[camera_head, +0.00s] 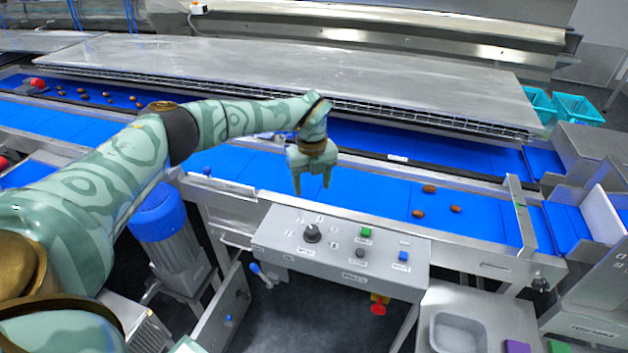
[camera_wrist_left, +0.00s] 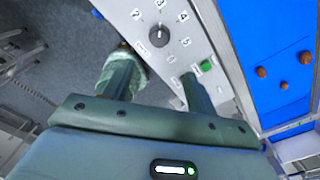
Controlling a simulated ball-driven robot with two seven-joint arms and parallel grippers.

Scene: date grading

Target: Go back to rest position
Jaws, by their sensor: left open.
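My left gripper (camera_head: 312,182) hangs with its fingers pointing down over the near edge of the blue conveyor belt (camera_head: 375,200), just behind the control panel (camera_head: 345,247). Its two fingers are apart, and nothing shows between them. In the left wrist view the fingers of the left gripper (camera_wrist_left: 155,85) stand apart above the control panel (camera_wrist_left: 180,25), with a black knob and a green button near them. My right gripper is not in view.
Several brown dates lie on the belt, including a near one (camera_head: 418,214) right of my gripper. More dates lie at the far left. A metal cover (camera_head: 280,75) spans behind. A blue motor (camera_head: 160,212) stands below my arm. Teal crates (camera_head: 577,108) are at the far right.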

